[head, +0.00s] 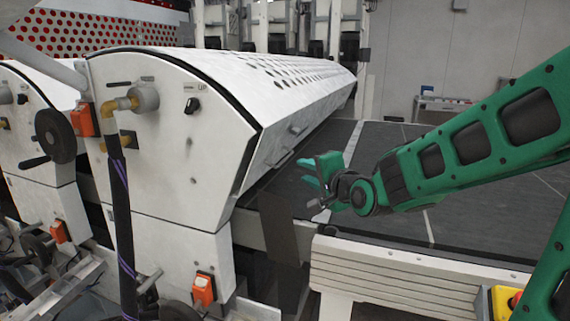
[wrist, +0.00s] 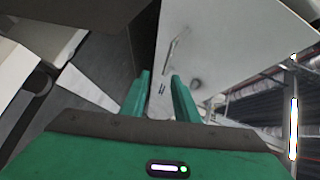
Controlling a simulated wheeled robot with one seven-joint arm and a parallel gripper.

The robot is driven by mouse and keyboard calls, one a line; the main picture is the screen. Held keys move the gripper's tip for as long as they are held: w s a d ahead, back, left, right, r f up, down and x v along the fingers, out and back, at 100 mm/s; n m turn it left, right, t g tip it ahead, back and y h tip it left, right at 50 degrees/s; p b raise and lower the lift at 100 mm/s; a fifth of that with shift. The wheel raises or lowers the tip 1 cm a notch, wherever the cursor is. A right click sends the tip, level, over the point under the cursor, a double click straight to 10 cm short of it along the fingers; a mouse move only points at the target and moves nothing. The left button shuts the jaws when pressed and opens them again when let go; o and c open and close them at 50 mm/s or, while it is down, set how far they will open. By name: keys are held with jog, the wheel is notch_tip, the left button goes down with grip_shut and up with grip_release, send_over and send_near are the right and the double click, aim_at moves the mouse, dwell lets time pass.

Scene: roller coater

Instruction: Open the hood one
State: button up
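The hood (head: 250,75) is a long white curved cover with perforations along its top; it is down over the roller coater. Small handles, one of them a grey handle (head: 281,158), stick out from its lower right face. My gripper (head: 308,173) has green fingers and is right of the hood's lower edge, above the dark conveyor, apparently apart from the hood. In the wrist view my gripper (wrist: 158,82) has its two fingers apart with nothing clearly held. A white panel with a thin bent handle (wrist: 175,45) shows beyond the fingertips.
The dark conveyor bed (head: 390,150) runs along the right of the hood. A beige slatted guard (head: 400,280) borders its front. Hoses, a handwheel (head: 55,136) and orange boxes (head: 203,290) crowd the machine's left end.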

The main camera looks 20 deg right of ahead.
aim_at(286, 159)
jog(key=r+x, duration=0.2)
jog(key=x, duration=0.9)
jog(key=shift+w+a+f+t, duration=0.2)
jog(key=shift+a+f+t, duration=0.1)
jog(key=shift+a, duration=0.1)
grip_shut()
jog(key=shift+a, duration=0.1)
jog(key=shift+r, duration=0.15)
